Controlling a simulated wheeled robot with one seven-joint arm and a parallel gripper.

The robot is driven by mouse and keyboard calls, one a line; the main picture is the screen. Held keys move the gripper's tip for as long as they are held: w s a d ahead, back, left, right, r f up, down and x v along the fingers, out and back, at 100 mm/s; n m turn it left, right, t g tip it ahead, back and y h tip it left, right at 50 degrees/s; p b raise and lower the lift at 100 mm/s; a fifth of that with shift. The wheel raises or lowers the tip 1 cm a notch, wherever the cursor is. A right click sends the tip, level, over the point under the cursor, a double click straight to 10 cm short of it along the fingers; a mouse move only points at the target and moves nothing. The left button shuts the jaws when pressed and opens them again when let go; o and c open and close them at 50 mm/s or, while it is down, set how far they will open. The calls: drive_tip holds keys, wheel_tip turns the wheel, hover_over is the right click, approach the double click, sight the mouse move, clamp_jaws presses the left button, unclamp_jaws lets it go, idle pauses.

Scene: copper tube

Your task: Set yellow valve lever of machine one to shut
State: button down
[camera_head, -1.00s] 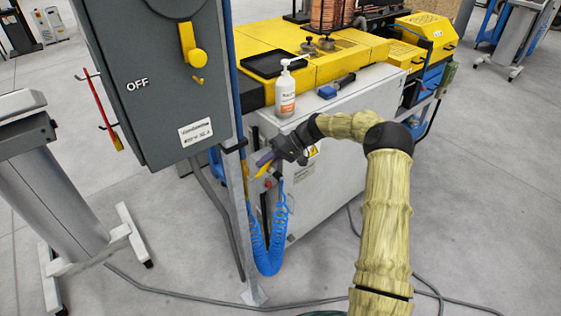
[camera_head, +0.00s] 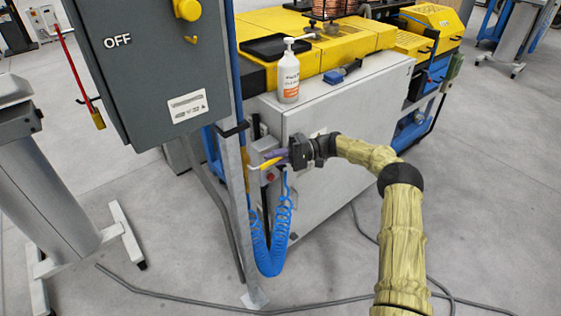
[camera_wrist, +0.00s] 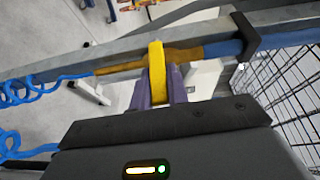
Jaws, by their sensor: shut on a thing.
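The yellow valve lever (camera_wrist: 157,68) stands between the two purple fingers of my gripper (camera_wrist: 158,92) in the wrist view. My gripper is shut on it. In the head view, the yellow lever (camera_head: 268,163) shows at the tips of my gripper (camera_head: 284,156), on the post side of the white cabinet. It slants slightly there, its lower end to the left. The valve body behind the lever is partly hidden by my fingers.
A grey control box marked OFF (camera_head: 150,60) hangs on a post at the left. Blue coiled hose (camera_head: 268,240) hangs below the lever. The white cabinet (camera_head: 345,130) is behind my gripper, with a white bottle (camera_head: 289,80) on it. Wire mesh (camera_wrist: 285,85) is at the right in the wrist view.

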drive_tip(key=shift+f, duration=0.25)
idle(0.3)
drive_tip(key=c, duration=1.4)
unclamp_jaws()
drive_tip(key=shift+o, duration=0.2)
